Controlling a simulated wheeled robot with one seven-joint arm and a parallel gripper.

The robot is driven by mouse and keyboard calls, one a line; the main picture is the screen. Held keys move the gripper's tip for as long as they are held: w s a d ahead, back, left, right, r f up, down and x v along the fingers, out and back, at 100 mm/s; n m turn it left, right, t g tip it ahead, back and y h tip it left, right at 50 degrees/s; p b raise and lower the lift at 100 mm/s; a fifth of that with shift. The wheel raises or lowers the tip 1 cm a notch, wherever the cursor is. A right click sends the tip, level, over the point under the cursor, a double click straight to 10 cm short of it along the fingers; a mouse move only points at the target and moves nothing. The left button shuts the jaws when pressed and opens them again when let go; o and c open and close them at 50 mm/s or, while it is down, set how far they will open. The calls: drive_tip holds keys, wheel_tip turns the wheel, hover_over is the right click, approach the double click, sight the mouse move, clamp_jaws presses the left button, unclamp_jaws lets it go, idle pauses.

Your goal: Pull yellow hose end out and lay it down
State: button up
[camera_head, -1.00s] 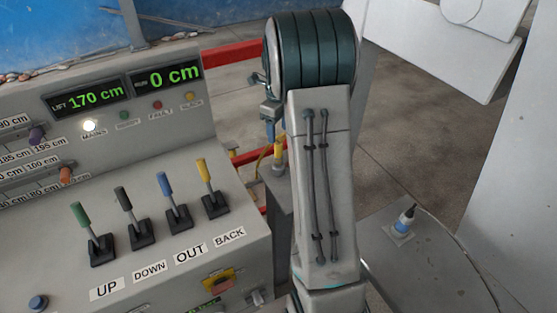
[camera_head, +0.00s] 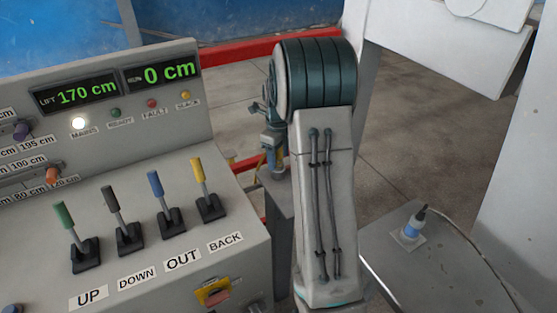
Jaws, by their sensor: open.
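The yellow hose (camera_head: 243,163) shows as a thin strip left of a grey post (camera_head: 281,196). Its end stands upright at a fitting on top of the post and is mostly covered by my gripper. My gripper (camera_head: 273,152) points down over the hose end, small and partly hidden beside my arm. Its fingers are open and at about the height of the hose end. I cannot tell whether they touch it.
A control panel (camera_head: 160,245) with several levers fills the left. A grey table (camera_head: 440,265) with a small dark-tipped fitting (camera_head: 413,224) stands at the right. A red rail (camera_head: 235,52) runs behind. Open floor lies beyond.

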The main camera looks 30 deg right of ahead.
drive_tip(key=c, duration=1.1)
drive_tip(key=shift+r+p, duration=1.95)
drive_tip(key=shift+r, duration=0.95)
drive_tip(key=shift+c, duration=0.4)
drive_tip(key=shift+r, duration=0.1)
drive_tip(key=shift+r+p, duration=1.5)
drive_tip(key=shift+r, duration=0.45)
clamp_jaws()
drive_tip(key=shift+f, duration=0.15)
